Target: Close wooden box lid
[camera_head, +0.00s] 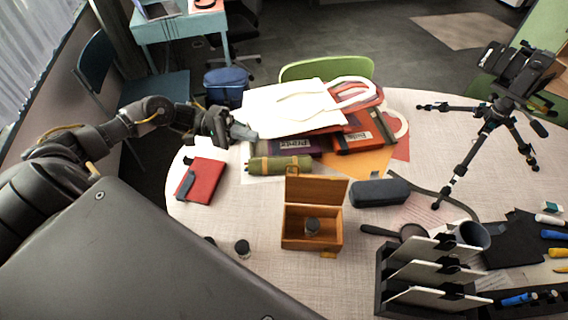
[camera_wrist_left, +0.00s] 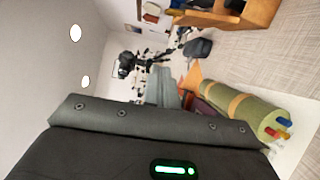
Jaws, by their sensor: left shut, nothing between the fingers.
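In the left wrist view, part of the wooden box (camera_wrist_left: 236,14) shows at the top, cut off by the frame edge. My left gripper (camera_head: 246,133) is shut and empty, left of and beyond the box, near the white tote bag. My right gripper is not in view.
A green roll (camera_head: 280,165) and a dark case (camera_head: 380,192) lie close to the box. A red notebook (camera_head: 201,180) lies at left, bags (camera_head: 300,108) behind. A tripod (camera_head: 490,130) stands at right, a file rack (camera_head: 432,275) at front right.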

